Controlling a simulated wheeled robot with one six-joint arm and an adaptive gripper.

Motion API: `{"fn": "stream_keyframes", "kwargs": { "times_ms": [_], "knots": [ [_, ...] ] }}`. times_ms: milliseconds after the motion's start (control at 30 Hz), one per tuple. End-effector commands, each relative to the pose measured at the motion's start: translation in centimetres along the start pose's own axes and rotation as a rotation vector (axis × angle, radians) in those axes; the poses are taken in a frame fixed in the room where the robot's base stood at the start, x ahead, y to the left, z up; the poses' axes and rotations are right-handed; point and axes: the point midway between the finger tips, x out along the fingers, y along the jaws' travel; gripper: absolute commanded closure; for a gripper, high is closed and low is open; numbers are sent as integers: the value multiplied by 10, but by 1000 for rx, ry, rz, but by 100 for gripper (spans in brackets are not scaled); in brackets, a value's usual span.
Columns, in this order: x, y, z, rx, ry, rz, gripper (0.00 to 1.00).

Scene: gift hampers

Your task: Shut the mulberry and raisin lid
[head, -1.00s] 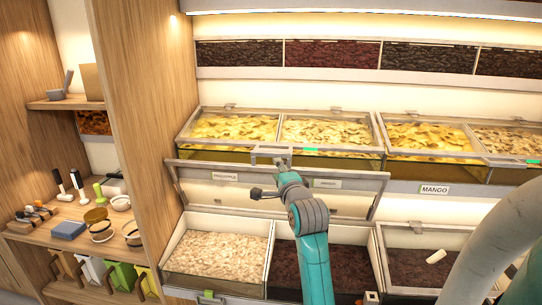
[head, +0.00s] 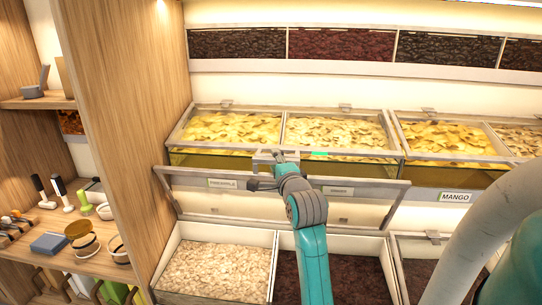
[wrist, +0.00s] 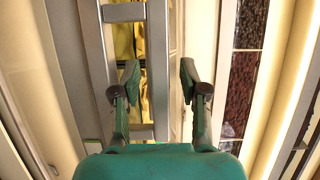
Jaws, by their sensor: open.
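The mulberry and raisin lid (head: 362,213) is a clear panel in a grey frame. It stands raised behind its lower bin, which has pale mulberries (head: 217,268) on the left and dark raisins (head: 345,281) on the right. I cannot tell whether the fingers touch the lid.
Upper bins of yellow dried fruit (head: 235,128) stand closely behind the raised lid. A mango label (head: 455,197) is on the right. Another dark-filled bin (head: 435,275) adjoins on the right. A wooden partition (head: 130,120) and a shelf of tools and bowls (head: 70,235) are on the left.

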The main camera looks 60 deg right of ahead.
Motion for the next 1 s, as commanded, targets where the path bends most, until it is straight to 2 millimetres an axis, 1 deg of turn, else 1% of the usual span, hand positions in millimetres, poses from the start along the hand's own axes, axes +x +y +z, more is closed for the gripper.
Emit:
{"fn": "stream_keyframes", "kwargs": {
  "times_ms": [333,367,400,467,500,533,1000],
  "knots": [
    [-1,0,0,0,1,0,56],
    [-1,0,0,0,1,0,64],
    [-1,0,0,0,1,0,74],
    [-1,0,0,0,1,0,89],
    [-1,0,0,0,0,0,99],
    [-1,0,0,0,0,0,100],
    [0,4,0,-11,-1,-24,100]
  ]
}}
